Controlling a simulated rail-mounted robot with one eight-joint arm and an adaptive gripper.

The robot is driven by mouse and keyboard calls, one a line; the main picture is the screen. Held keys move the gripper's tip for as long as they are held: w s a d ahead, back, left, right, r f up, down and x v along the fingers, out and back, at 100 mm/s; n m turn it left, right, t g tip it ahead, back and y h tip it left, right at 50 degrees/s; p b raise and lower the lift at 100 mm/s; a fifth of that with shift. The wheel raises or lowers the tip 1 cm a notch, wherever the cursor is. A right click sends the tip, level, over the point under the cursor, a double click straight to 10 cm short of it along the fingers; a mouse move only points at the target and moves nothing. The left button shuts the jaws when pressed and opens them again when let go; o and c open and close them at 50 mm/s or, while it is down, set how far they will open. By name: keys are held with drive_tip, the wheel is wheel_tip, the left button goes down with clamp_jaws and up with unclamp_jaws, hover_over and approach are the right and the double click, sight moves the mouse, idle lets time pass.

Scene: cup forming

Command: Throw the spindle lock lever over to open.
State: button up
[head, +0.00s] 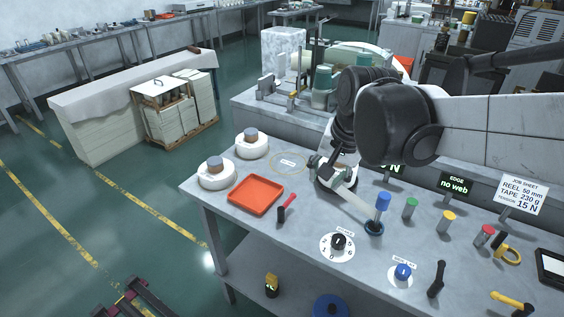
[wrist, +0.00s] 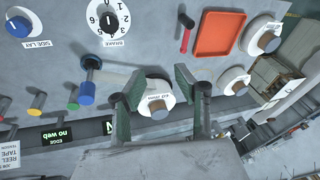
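My arm hides part of this reel in the head view.
An orange tray (head: 256,195) and two white reels (head: 216,180) lie left. A metal arm with a blue roller (head: 383,201), a brake dial (head: 338,241) and a blue side-lay knob (head: 402,272) are right.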

drive_tip(key=m+g+p, duration=0.2)
hover_over(289, 201)
drive_tip(key=s+d, duration=0.2)
drive_tip(key=d, duration=0.1)
drive_tip(key=f, duration=0.1)
drive_tip(key=a+f, duration=0.1)
drive_tip(key=f, duration=0.3)
drive_tip(key=w+a+f, duration=0.1)
drive_tip(key=f, duration=0.4)
drive_tip(key=w+a+f, duration=0.1)
drive_tip(key=f, duration=0.4)
drive_tip(key=shift+f+b, duration=0.1)
drive_tip(key=shift+b, duration=0.3)
clamp_jaws()
drive_tip(key=shift+m, duration=0.3)
